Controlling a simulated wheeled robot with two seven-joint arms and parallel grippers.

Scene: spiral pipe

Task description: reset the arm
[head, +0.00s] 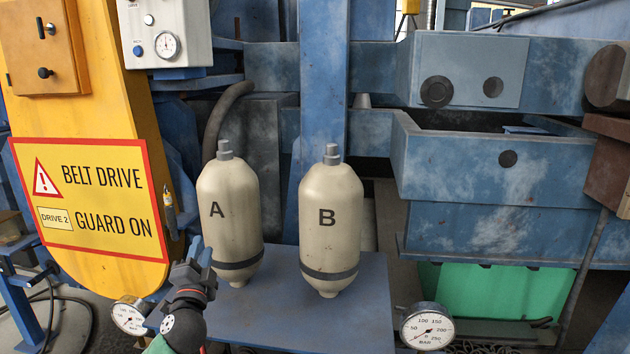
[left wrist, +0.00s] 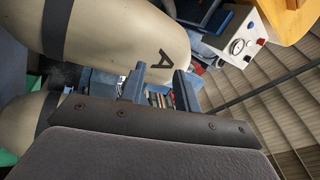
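My left gripper (head: 201,256) is at the lower left of the head view, pointing up, in front of and to the left of cylinder A. In the left wrist view its two fingers (left wrist: 160,86) stand apart with nothing between them. Cylinder A (head: 229,205) is a cream bottle with a dark band, upright on the blue table (head: 300,325); it also shows close behind the fingers in the left wrist view (left wrist: 115,35). Cylinder B (head: 331,250) stands upright to its right. My right gripper is not in view.
A yellow belt-drive guard (head: 90,275) with a warning sign is at the left. Round gauges are at the table's left (head: 130,315) and right (head: 427,327) front. Blue machinery (head: 490,170) fills the back and right. The table's front right is bare.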

